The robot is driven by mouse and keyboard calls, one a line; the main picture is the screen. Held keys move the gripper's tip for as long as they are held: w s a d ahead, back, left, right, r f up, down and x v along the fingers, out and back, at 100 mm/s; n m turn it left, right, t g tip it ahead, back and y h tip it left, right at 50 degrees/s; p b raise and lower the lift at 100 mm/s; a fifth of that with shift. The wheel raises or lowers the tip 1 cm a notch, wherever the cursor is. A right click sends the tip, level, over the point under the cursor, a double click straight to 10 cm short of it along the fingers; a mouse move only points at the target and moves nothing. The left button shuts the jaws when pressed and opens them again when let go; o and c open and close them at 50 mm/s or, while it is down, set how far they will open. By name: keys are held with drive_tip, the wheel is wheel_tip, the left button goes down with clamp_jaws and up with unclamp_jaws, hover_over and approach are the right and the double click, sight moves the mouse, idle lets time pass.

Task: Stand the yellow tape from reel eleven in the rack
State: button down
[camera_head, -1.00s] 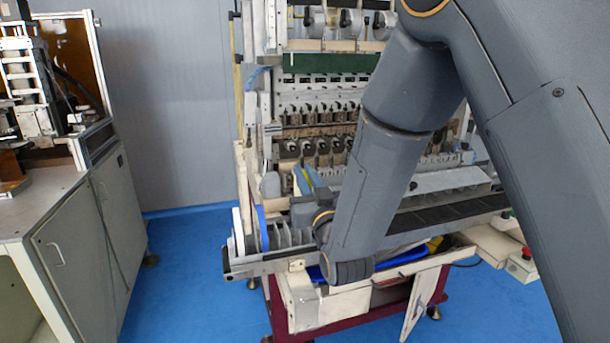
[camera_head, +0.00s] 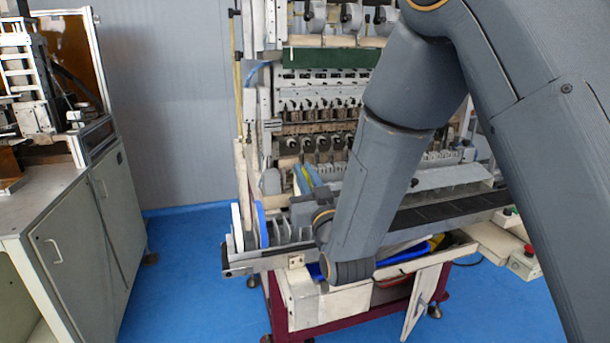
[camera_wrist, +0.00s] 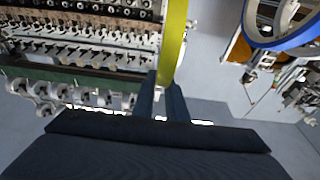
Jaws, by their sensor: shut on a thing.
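In the wrist view my gripper (camera_wrist: 162,90) is shut on the yellow tape (camera_wrist: 172,42), which shows edge-on as a tall yellow band between and beyond the fingers. The rack (camera_head: 287,234) is a row of grey upright dividers on the machine's front left. A white roll (camera_head: 237,226) and a blue roll (camera_head: 261,225) stand at its left end. In the wrist view a blue-rimmed ring (camera_wrist: 290,44) is at the top right, apart from the yellow tape.
The coil winder (camera_head: 320,100) rises behind the rack. A rail (camera_head: 440,212) runs right along its front. Below are a blue tray (camera_head: 400,256) and an open flap (camera_head: 421,298). A grey cabinet (camera_head: 70,235) stands left, with clear blue floor between.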

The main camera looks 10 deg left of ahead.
drive_tip(key=shift+f, duration=0.1)
idle(0.3)
drive_tip(key=shift+f+b, duration=1.05)
drive_tip(key=shift+f, duration=0.1)
drive_tip(key=shift+f, duration=0.15)
idle(0.5)
drive_tip(key=shift+f+b, duration=2.1)
drive_tip(key=shift+f, duration=0.1)
drive_tip(key=c, duration=2)
unclamp_jaws()
drive_tip(key=shift+c, duration=0.2)
drive_tip(key=shift+s+d, duration=0.1)
drive_tip(key=shift+r+v, duration=0.1)
drive_tip(key=shift+v, duration=1.3)
drive_tip(key=shift+r+v, duration=0.15)
drive_tip(key=shift+v, duration=1.25)
